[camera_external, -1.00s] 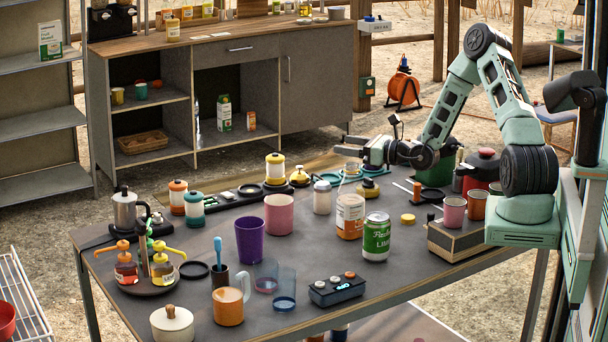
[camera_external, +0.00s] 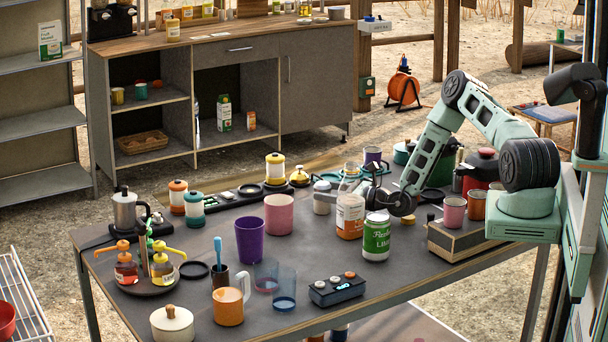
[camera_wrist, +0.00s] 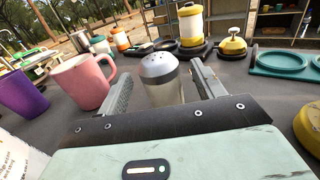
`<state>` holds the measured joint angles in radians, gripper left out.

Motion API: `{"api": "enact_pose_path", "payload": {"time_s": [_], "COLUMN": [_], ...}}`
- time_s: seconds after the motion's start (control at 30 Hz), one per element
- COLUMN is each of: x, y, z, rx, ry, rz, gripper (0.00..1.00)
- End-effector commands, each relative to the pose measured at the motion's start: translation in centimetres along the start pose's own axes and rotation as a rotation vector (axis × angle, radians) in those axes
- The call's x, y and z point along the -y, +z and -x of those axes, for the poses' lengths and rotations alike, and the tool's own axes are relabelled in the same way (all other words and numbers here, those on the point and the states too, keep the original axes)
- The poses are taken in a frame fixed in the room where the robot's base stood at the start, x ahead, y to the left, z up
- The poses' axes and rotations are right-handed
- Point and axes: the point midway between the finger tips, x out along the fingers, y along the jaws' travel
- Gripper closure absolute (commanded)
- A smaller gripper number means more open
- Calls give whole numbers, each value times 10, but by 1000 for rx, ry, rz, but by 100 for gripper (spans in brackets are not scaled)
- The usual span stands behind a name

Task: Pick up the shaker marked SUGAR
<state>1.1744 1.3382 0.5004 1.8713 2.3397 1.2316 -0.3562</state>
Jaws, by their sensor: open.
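A shaker (camera_external: 322,200) with a grey domed lid and pale body stands upright on the grey table. In the wrist view the shaker (camera_wrist: 163,82) is between the two fingers of my gripper (camera_wrist: 160,78), with holes showing in its lid. The fingers are open, with a gap visible on each side of the shaker's top. No SUGAR marking is readable in either view.
An orange-labelled jar (camera_external: 350,217) and a green can (camera_external: 376,238) stand close in front of my wrist. A pink mug (camera_external: 279,215) and purple cup (camera_external: 249,240) are left of the shaker. A yellow-topped dispenser (camera_wrist: 190,25) stands behind it in the wrist view.

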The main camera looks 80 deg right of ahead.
Motion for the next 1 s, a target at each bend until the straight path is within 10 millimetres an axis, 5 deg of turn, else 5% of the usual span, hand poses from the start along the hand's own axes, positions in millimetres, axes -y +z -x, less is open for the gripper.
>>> {"api": "enact_pose_path", "payload": {"time_s": [0.17, 0.43, 0.6, 1.0], "x": [0, 0, 0, 0], "y": [1, 0, 0, 5], "z": [-20, -23, -22, -22], "rx": [0, -1, -1, 0], "ry": [1, 0, 0, 1], "rz": [-1, -1, 0, 0], "gripper": [32, 32, 80, 82]}}
